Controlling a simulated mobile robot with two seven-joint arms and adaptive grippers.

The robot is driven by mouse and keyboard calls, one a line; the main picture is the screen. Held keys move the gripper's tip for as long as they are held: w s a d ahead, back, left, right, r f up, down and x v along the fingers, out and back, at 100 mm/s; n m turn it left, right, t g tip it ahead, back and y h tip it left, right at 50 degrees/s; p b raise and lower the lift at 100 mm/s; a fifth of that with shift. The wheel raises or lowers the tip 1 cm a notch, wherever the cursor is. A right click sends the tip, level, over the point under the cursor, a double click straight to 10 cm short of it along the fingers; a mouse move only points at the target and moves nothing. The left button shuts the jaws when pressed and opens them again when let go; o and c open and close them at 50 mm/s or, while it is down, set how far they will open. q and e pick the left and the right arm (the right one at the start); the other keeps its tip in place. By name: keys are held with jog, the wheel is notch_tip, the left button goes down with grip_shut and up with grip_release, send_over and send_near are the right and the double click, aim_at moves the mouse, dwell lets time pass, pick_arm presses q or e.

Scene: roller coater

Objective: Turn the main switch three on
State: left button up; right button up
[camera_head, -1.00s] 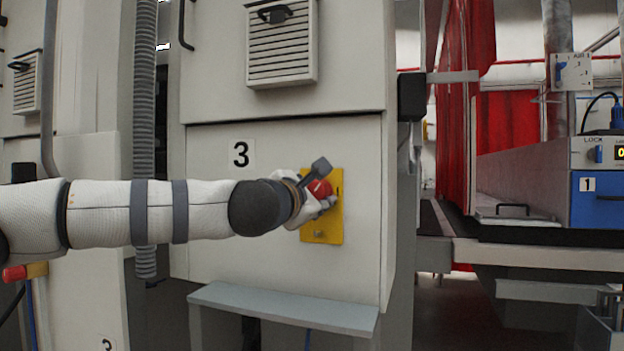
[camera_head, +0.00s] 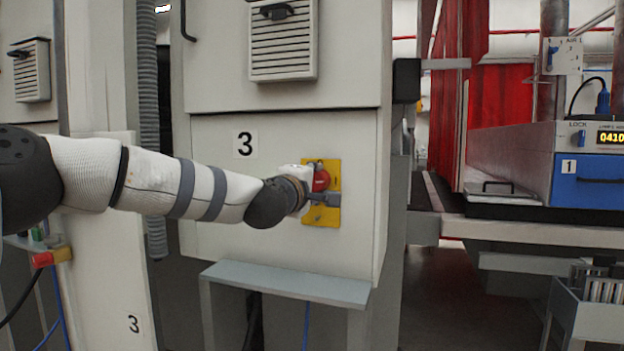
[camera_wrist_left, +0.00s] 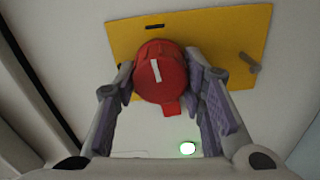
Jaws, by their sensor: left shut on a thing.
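The main switch is a red rotary knob (camera_head: 321,180) on a yellow plate (camera_head: 325,218) on the grey cabinet marked 3 (camera_head: 245,144). In the left wrist view the red knob (camera_wrist_left: 160,85) shows a white mark on its face, and the yellow plate (camera_wrist_left: 222,40) lies behind it. My left gripper (camera_head: 322,190) is at the knob; in the left wrist view its fingers (camera_wrist_left: 163,90) are on both sides of the knob, shut on it. In the head view the wrist and fingers partly hide the knob and plate. My right gripper is out of view.
A grey shelf (camera_head: 290,284) juts out below the switch panel. A blue-fronted machine (camera_head: 590,181) and red curtains (camera_head: 500,110) stand at the right. A red button box (camera_head: 48,257) is at the left.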

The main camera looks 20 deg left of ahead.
pick_arm(q)
jog(key=shift+r+m, duration=0.15)
jog(key=shift+m, duration=0.35)
dwell(0.3)
jog(key=o, duration=1.1)
jog(key=shift+o, duration=0.2)
jog(key=shift+s, duration=0.1)
jog(key=s, duration=1.1)
jog(key=shift+s+a, duration=0.2)
jog(key=shift+s, duration=0.2)
